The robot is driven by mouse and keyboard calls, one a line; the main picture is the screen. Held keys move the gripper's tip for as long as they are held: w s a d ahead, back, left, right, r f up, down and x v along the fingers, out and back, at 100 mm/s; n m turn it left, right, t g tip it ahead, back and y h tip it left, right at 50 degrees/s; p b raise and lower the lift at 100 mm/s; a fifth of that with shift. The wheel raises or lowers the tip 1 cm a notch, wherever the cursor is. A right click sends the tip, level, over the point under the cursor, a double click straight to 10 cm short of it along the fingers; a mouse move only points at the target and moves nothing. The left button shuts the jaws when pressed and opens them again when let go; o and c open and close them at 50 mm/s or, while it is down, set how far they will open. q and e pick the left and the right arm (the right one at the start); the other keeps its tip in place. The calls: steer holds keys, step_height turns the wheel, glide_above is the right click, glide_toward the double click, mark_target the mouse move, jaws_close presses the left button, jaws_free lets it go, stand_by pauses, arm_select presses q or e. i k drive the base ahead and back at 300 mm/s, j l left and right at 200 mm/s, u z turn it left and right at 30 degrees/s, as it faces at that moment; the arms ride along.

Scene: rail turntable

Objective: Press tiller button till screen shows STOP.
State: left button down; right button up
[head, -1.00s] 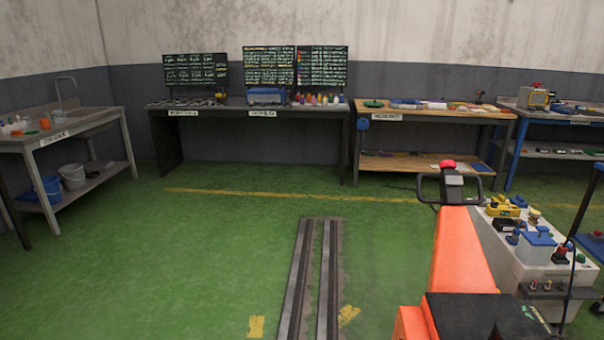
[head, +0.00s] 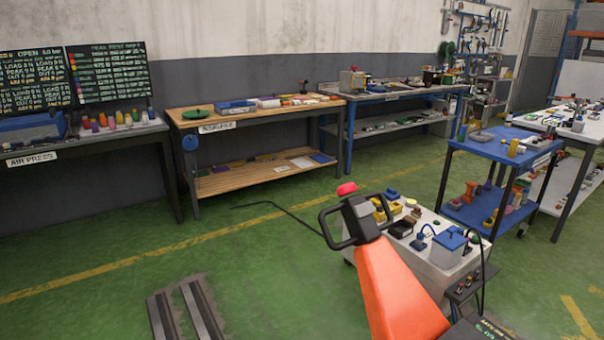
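An orange tiller arm (head: 398,285) rises from the bottom of the head view, right of centre. It ends in a black loop handle (head: 331,227) with a grey head (head: 361,209). A red button (head: 347,189) sits at the top of the handle. A dark panel with small green lettering (head: 485,331) shows at the bottom edge, cut off by the frame; I cannot read its text. Neither of my grippers is in view, and nothing touches the button.
A white cart (head: 430,264) with small devices stands close behind and right of the tiller. A blue trolley (head: 483,146) is farther right. A wooden bench (head: 262,117) stands along the wall. Rails (head: 186,316) lie in the green floor at lower left, which is mostly clear.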

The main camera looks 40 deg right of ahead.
mark_target(349, 187)
steer(key=i+z, duration=0.5)
steer(key=i+j+z, duration=0.15)
steer(key=i+z, duration=0.3)
steer(key=i+j+z, duration=0.3)
steer(key=z, duration=0.2)
steer(key=i, duration=0.1)
